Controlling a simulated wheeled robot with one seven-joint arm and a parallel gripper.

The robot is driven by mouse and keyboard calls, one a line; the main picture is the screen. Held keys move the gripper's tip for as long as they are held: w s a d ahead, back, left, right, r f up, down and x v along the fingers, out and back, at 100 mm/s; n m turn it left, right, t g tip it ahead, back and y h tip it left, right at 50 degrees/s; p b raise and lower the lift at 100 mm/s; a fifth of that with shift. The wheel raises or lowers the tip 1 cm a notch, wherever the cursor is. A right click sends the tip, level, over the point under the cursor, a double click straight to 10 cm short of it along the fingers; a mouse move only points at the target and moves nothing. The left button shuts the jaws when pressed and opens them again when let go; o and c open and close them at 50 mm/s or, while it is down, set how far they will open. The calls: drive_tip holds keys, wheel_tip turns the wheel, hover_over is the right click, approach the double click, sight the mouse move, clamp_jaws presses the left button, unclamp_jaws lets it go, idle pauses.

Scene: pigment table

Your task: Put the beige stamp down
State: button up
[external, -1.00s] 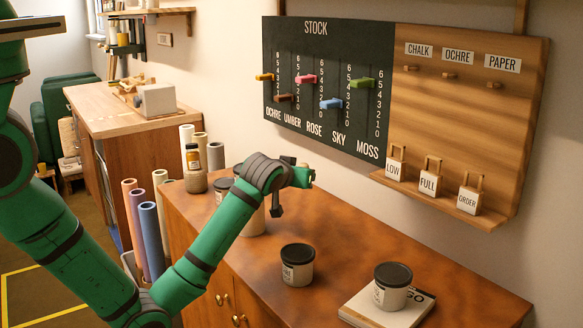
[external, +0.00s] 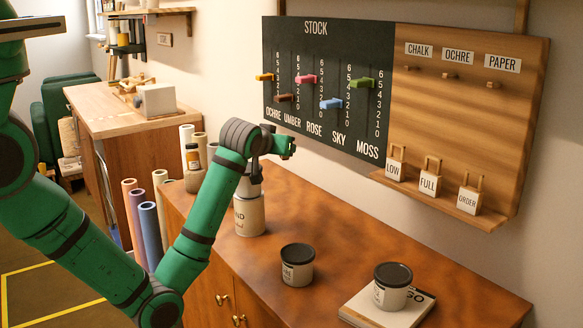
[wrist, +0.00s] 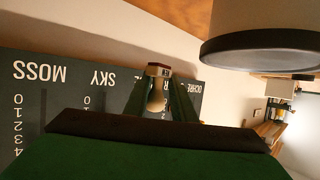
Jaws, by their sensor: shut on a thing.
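My gripper (external: 286,147) is raised above the back part of the wooden cabinet top, in front of the wall below the stock board. In the wrist view my gripper (wrist: 160,100) is shut on the beige stamp (wrist: 156,96). The stamp has a rounded beige handle between the fingers, and a small block with a dark reddish face (wrist: 158,70) beyond them. The stamp is too small and covered to make out in the external view.
A labelled pale container (external: 250,214) stands below my wrist. Two dark-lidded tubs stand farther right, one on the cabinet (external: 297,265) and one (external: 393,287) on a book (external: 355,311). LOW, FULL and ORDER tags (external: 428,180) sit on the board's ledge. Bare cabinet top lies between.

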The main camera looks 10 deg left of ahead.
drive_tip(key=w+a+n+y, duration=0.2)
drive_tip(key=a, duration=1.6)
drive_tip(key=s+a+f, duration=0.6)
drive_tip(key=s+f, duration=0.2)
drive_tip(key=f, duration=0.1)
drive_tip(key=shift+s+y, duration=0.15)
drive_tip(key=shift+y, duration=0.15)
